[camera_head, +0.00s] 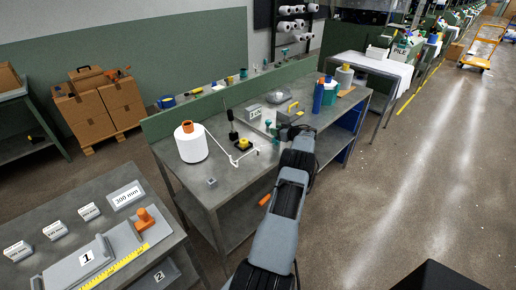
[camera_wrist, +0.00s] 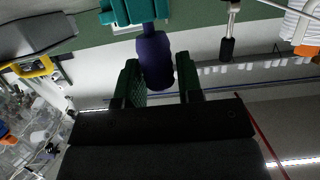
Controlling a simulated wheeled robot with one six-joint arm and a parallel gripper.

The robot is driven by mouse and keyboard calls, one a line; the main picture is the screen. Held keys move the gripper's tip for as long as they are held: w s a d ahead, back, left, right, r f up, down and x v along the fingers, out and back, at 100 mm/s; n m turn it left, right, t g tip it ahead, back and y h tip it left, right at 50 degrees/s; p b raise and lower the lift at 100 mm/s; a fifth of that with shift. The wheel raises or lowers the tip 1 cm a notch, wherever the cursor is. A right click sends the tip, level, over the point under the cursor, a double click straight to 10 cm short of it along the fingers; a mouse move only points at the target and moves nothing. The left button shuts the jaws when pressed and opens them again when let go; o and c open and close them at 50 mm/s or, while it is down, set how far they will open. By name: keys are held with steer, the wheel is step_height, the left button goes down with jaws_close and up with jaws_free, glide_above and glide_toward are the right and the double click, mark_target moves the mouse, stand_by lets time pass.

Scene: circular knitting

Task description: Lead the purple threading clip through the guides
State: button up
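In the wrist view the dark purple clip (camera_wrist: 155,60) stands between the two green fingers of my gripper (camera_wrist: 158,82), below a teal part (camera_wrist: 135,10). The left finger looks close against it; a narrow gap shows at the right finger, so the fingers look open around it. In the head view my gripper (camera_head: 290,131) is low over the bench's right half, and the clip cannot be made out. A white cone with an orange top (camera_head: 191,147) stands on the bench. Right of it are a bent white rod (camera_head: 232,157) and a dark post (camera_head: 233,132).
The grey bench (camera_head: 220,205) has clear room near its front left. A small grey block (camera_head: 212,182) lies there. A yellow and black part (camera_head: 243,143) and a labelled box (camera_head: 253,111) stand mid-bench. A blue bottle (camera_head: 318,98) stands right of my gripper.

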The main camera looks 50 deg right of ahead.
steer(key=o, duration=0.4)
steer(key=b+v, duration=0.1)
steer(key=v, duration=1.2)
steer(key=shift+s+b, duration=0.35)
steer(key=shift+s, duration=0.05)
steer(key=shift+r, duration=0.1)
